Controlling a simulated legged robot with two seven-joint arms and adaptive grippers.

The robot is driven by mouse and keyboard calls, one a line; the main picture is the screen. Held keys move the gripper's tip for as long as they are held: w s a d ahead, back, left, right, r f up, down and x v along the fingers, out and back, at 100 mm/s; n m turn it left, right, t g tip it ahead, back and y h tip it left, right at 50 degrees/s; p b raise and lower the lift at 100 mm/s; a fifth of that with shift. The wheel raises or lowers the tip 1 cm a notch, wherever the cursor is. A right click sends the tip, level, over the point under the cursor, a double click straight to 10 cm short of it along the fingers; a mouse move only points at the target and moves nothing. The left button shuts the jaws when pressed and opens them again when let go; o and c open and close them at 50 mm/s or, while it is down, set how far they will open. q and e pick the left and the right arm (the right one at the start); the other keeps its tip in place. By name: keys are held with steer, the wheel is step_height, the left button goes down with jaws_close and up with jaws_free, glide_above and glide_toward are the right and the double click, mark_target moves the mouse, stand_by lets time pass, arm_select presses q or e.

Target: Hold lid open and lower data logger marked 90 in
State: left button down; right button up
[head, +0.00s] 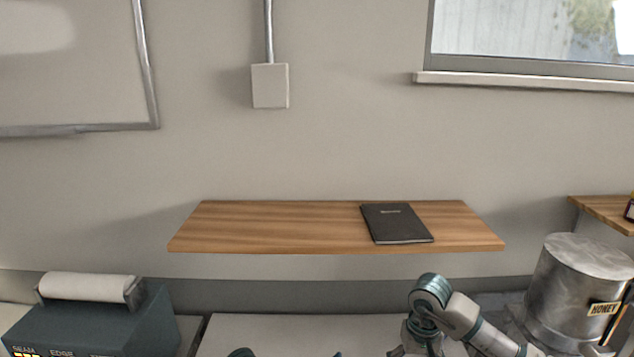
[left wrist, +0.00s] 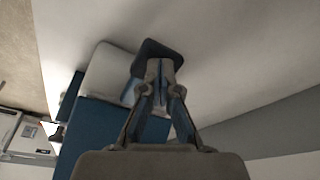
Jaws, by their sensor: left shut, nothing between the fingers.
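My left gripper (left wrist: 158,68) shows in the left wrist view, shut and empty. Its fingertips are in front of a dark rounded flat piece (left wrist: 172,50); I cannot tell whether they touch it. Next to that piece are a white rounded piece (left wrist: 104,72) and a blue box-like body (left wrist: 95,135), partly hidden behind the fingers. I cannot tell whether any of these is the lid. No data logger marked 90 can be made out in either view. My right arm shows at the lower right of the head view, but its gripper is out of view.
A wooden shelf (head: 280,228) with a black notebook (head: 396,223) hangs on the wall. A dark machine (head: 100,325) with a paper roll (head: 88,286) stands at the lower left. A metal pot labelled HONEY (head: 575,285) stands at the right. A pale surface (head: 300,332) shows between.

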arm_select(q)
steer(key=shift+a+r, duration=0.1)
steer(key=shift+r, duration=0.45)
steer(key=shift+v, duration=0.85)
steer(key=shift+w, duration=0.1)
steer(key=shift+r, duration=0.1)
steer(key=shift+d+r, duration=0.4)
steer(key=shift+r, duration=0.4)
